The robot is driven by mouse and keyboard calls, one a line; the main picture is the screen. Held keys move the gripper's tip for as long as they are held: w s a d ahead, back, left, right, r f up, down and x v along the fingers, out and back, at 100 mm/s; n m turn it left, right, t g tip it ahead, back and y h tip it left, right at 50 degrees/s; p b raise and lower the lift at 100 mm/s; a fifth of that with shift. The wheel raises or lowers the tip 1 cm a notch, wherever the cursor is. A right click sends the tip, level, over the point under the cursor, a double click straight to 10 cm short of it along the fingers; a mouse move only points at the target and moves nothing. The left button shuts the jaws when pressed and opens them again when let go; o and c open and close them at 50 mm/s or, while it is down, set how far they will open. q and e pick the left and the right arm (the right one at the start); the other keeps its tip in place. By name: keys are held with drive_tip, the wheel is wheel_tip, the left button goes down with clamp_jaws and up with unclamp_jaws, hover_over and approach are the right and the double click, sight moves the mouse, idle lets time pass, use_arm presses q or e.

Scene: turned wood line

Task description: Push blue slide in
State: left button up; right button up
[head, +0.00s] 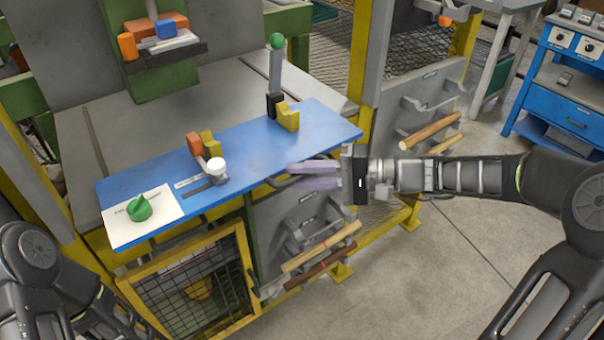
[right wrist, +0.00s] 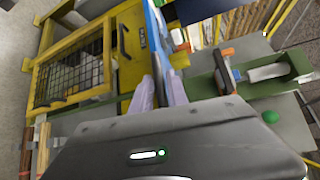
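A long blue panel (head: 255,148) lies along the machine's front, bearing several controls. A small blue block (head: 166,29) sits on the machine head beside orange parts; I cannot tell which blue part is the slide. My right gripper (head: 280,175) reaches in from the right at the panel's front edge. Its lavender fingers are apart, with a gap between them. In the right wrist view the blue edge (right wrist: 156,35) runs beyond the fingertips of the right gripper (right wrist: 161,75); I cannot tell whether they touch it. My left gripper is out of view.
The panel carries a white knob (head: 216,165), a green knob (head: 139,208) and a green-ball lever (head: 277,62). Below is a yellow mesh door (head: 195,285) and racks with wooden rods (head: 320,247). A blue cabinet (head: 568,100) stands right. The floor at front right is clear.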

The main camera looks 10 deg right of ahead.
clamp_jaws()
idle(1.0)
